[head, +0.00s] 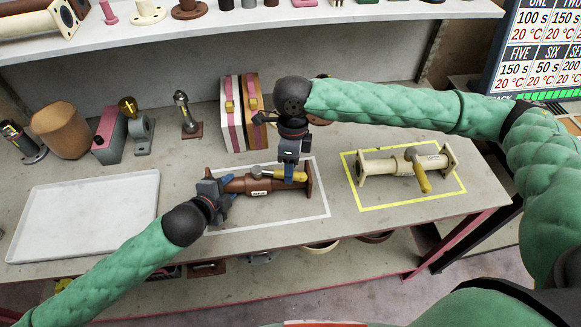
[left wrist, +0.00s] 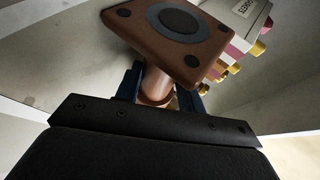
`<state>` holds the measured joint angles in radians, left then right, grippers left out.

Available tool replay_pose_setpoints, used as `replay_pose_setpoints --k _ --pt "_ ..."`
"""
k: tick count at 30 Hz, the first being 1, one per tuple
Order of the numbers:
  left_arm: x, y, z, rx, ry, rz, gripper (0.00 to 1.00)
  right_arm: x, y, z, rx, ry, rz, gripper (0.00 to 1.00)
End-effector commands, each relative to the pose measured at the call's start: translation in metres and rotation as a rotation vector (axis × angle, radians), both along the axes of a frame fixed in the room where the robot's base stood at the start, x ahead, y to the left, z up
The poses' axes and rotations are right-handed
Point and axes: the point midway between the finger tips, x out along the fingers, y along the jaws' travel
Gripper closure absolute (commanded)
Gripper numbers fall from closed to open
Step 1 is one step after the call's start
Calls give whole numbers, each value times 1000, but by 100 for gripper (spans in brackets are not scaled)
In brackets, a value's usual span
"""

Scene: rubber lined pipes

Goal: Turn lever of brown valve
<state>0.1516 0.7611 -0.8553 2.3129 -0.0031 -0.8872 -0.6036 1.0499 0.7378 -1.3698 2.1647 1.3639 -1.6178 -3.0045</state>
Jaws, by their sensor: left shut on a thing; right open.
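The brown valve (head: 251,184) lies in the white-outlined area of the table, with a square flange at each end. Its yellow lever (head: 284,175) points to the right, about along the pipe. My left gripper (head: 226,186) is shut on the valve's pipe near its left flange. In the left wrist view, the brown flange (left wrist: 172,32) is close and the two fingers sit on either side of the pipe (left wrist: 156,82). My right gripper (head: 289,171) is open, pointing down at the lever. Its fingers partly cover the lever, and I cannot tell whether they touch it.
A cream valve (head: 379,167) with a yellow lever lies in a yellow outline at right. A white tray (head: 88,215) is at left. Striped binders (head: 232,112) stand behind the brown valve. A brown pot (head: 62,132) and several fittings stand at back left. A shelf (head: 185,40) runs above.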

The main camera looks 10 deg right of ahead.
Motion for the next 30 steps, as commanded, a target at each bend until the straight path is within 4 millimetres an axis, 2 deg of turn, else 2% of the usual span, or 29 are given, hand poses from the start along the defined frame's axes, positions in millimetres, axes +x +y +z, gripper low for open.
replay_pose_setpoints --k 9,15,21,30 --pt "0 0 1 -1 -2 0 100 12 -4 58 1 -4 1 57" --pt "0 0 1 -1 -2 0 100 18 -6 89 0 -3 0 57" --pt "0 0 1 -1 -2 0 100 21 -7 105 0 -1 0 57" --pt "0 0 1 -1 -2 0 100 21 -8 108 0 -1 0 57"
